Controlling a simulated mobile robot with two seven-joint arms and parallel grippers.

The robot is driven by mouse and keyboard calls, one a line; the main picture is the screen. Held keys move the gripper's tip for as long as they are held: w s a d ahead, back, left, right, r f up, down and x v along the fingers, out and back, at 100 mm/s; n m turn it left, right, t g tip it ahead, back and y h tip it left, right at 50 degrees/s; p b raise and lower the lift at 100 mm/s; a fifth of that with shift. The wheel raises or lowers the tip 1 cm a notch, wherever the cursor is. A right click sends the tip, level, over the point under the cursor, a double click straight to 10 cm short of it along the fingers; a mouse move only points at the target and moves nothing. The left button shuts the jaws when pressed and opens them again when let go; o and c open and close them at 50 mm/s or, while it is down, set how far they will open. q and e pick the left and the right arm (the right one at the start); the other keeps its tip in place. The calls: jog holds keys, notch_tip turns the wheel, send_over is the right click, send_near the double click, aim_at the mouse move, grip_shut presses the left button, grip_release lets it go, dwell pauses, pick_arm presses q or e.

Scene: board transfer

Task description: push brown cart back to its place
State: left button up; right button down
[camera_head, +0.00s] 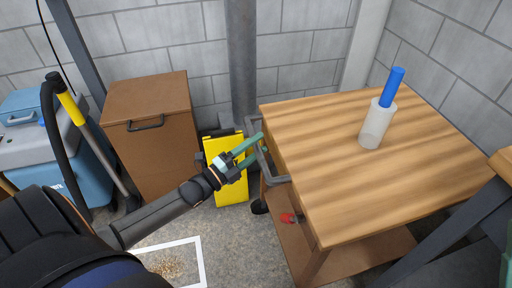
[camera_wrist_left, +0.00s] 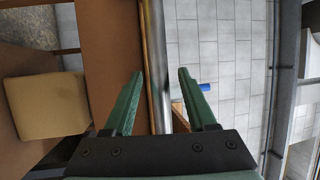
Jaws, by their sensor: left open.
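The brown cart (camera_head: 330,190) has a wood-grain top, a lower shelf and a grey handle (camera_head: 277,172) on its left end. A white cylinder with a blue top (camera_head: 376,126) stands on it. My left gripper (camera_head: 263,142) is at the handle with its green fingers apart. In the left wrist view my left gripper (camera_wrist_left: 161,72) is open, and a grey bar runs through the gap between the fingers. I cannot tell whether either finger touches it. My right gripper is not in view.
A brown cabinet (camera_head: 150,135) and a yellow floor sign (camera_head: 226,165) stand left of the cart. A grey post (camera_head: 241,65) and block wall are behind. A blue-grey cleaning machine (camera_head: 60,150) is at far left. A white frame (camera_head: 198,262) lies on the floor around crumbs.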

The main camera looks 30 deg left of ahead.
pick_arm(q)
grip_shut()
dwell(0.4)
dwell(1.0)
